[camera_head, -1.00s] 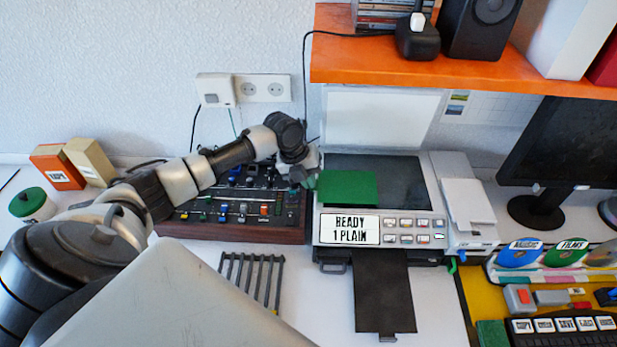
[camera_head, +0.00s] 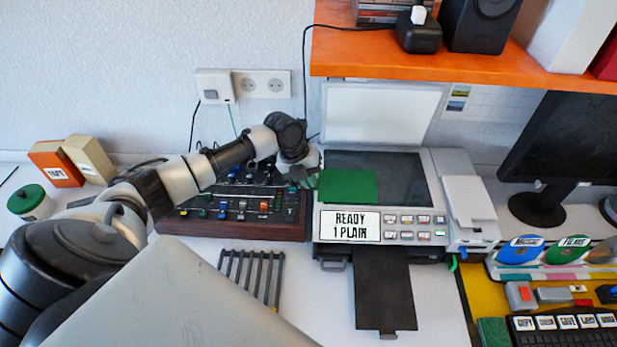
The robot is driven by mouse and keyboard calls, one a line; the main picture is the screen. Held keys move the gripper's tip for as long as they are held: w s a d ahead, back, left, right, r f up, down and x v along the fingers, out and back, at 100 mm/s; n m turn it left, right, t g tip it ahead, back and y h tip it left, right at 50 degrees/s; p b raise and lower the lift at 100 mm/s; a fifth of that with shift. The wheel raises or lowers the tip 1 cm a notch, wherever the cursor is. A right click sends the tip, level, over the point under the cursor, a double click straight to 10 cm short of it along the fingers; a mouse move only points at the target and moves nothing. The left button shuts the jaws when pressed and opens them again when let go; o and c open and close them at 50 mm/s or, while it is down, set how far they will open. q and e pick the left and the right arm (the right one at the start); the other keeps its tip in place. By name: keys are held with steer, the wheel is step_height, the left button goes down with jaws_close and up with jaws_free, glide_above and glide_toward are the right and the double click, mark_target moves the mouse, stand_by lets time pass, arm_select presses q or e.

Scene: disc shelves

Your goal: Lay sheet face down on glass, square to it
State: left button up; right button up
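A green sheet (camera_head: 347,186) lies at the front left part of the dark scanner glass (camera_head: 402,173), its edges roughly in line with the glass edges. Its far and right sides leave dark glass bare. The copier (camera_head: 435,215) has its white lid (camera_head: 380,113) raised, and its display reads "READY 1 PLAIN". My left gripper (camera_head: 311,179) is at the left edge of the sheet, by the copier's left rim. Its fingers are small and partly hidden by the wrist, so I cannot tell whether they grip the sheet. My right gripper is not in view.
A mixer panel (camera_head: 240,208) sits under my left arm, left of the copier. A dark tray (camera_head: 383,290) sticks out in front. An orange shelf (camera_head: 450,69) hangs above, and a monitor (camera_head: 565,150) stands at right. A black rack (camera_head: 253,275) lies front left.

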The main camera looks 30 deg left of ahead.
arm_select(q)
steer(key=o, duration=0.4)
steer(key=b+v, duration=0.1)
steer(key=v, duration=1)
